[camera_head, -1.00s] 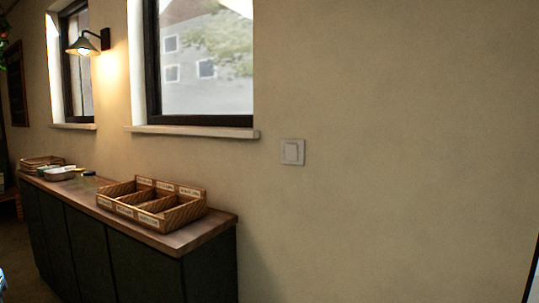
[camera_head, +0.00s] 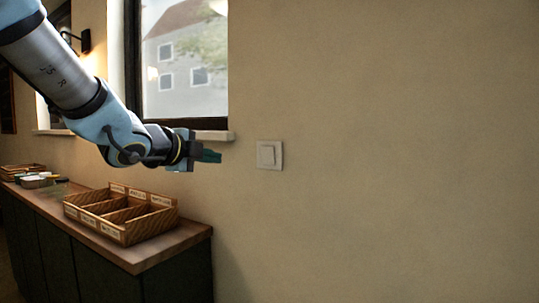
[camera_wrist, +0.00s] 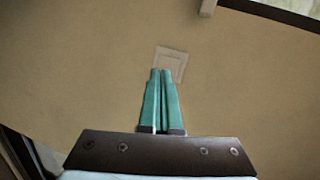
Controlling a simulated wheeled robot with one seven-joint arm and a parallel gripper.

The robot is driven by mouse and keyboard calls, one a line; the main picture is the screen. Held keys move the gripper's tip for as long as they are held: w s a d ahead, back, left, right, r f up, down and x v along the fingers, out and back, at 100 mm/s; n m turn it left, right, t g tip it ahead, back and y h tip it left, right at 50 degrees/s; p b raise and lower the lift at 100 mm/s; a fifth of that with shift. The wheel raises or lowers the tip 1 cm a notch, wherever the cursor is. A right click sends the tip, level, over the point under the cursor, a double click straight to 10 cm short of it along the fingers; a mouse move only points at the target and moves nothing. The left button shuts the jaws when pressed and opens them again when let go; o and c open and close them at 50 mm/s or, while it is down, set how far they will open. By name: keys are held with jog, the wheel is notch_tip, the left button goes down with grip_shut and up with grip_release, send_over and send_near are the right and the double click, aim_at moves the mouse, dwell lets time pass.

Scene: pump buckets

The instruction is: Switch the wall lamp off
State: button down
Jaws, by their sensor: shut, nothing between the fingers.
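The light switch (camera_head: 269,154) is a pale square plate with a rocker, set in the beige wall to the right of the window. It also shows in the wrist view (camera_wrist: 172,60), just beyond my fingertips. My gripper (camera_head: 212,156) is shut and empty, with its green fingers pointing right toward the switch, at about its height in the head view. In the wrist view the two fingers (camera_wrist: 160,72) lie together, and their tips overlap the plate's lower edge. I cannot tell whether they touch it.
A wooden counter (camera_head: 150,256) with dark cabinets stands below the window at the left. A divided wooden tray (camera_head: 152,226) sits on it, with small containers (camera_head: 36,181) farther back. The window sill (camera_head: 214,135) juts out left of the switch. The wall to the right is bare.

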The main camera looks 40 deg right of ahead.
aim_at(269, 151)
jog(key=s+d, duration=0.1)
jog(key=s+d+r+m, duration=0.1)
jog(key=s+d+m+g+h, duration=0.1)
jog(key=shift+r, duration=0.35)
jog(key=p+x, duration=0.1)
jog(key=x, duration=0.3)
jog(key=p+x, duration=0.2)
jog(key=x, duration=0.3)
jog(key=r+p+x, duration=0.1)
jog(key=x, duration=0.3)
jog(key=shift+w+d, duration=0.1)
jog(key=shift+d, duration=0.4)
jog(key=shift+d+r+p, duration=0.2)
jog(key=shift+r+p, duration=0.25)
jog(key=shift+p, duration=0.7)
jog(key=shift+f+y, duration=0.3)
jog(key=shift+f, duration=0.05)
